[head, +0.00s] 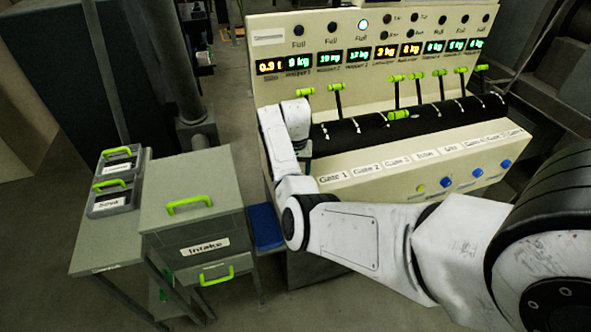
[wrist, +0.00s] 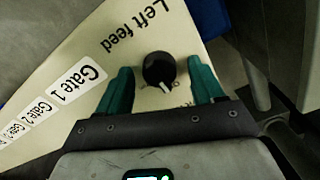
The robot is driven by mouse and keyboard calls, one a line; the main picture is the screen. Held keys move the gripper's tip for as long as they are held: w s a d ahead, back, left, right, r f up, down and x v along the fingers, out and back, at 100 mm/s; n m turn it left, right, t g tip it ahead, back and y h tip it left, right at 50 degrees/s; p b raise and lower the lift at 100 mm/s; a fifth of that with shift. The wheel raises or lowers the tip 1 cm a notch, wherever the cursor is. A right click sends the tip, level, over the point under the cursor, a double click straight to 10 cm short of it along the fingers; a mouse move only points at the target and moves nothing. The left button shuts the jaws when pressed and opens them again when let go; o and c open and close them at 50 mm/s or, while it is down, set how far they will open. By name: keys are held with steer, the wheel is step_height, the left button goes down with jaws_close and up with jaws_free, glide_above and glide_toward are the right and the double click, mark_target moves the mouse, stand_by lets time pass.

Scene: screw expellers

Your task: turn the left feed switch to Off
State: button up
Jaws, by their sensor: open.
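The left feed switch (wrist: 158,68) is a round black knob with a white pointer mark on a cream panel, beside the printed words "Left feed" in the wrist view. Its pointer faces toward the palm, slightly to the right. Small lettering around the knob is partly hidden and too small to read. My gripper (wrist: 160,72) is open, with one dark green finger on each side of the knob and a visible gap on both sides. In the head view the switch is hidden behind my arm at the console's left end.
The cream console (head: 300,85) carries displays, green-handled levers (head: 337,87) and a black roll (head: 370,130). Gate labels (wrist: 78,80) lie left of the switch. Blue knobs (head: 445,180) sit farther right on the lower panel. A grey cabinet (head: 190,225) stands left of the console.

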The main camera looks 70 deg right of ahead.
step_height(320, 180, up, 11)
steer(key=b, duration=0.1)
steer(key=shift+b, duration=0.4)
steer(key=shift+f, duration=0.15)
stand_by(0.4)
steer(key=a+f+n, duration=0.1)
steer(key=a+f, duration=0.1)
steer(key=s+a+f+n, duration=0.1)
steer(key=a+f, duration=0.2)
steer(key=s+a+f+h+b, duration=0.1)
steer(key=a+f, duration=0.1)
steer(key=f, duration=0.1)
steer(key=shift+a+n, duration=0.3)
steer(key=shift+n, duration=0.1)
steer(key=s+a+f+n+b, duration=0.1)
steer(key=s+a+f+n, duration=0.2)
steer(key=a, duration=0.6)
steer(key=s+a+f+n, duration=0.3)
steer(key=s+a+n, duration=0.1)
steer(key=s+a, duration=0.3)
steer(key=s+a+f+n+t+b, duration=0.1)
steer(key=s+a+f+n, duration=0.2)
steer(key=a, duration=0.8)
steer(key=shift+s+a+n+y+b, duration=0.3)
steer(key=shift+s+a+y, duration=0.1)
steer(key=shift+s, duration=0.85)
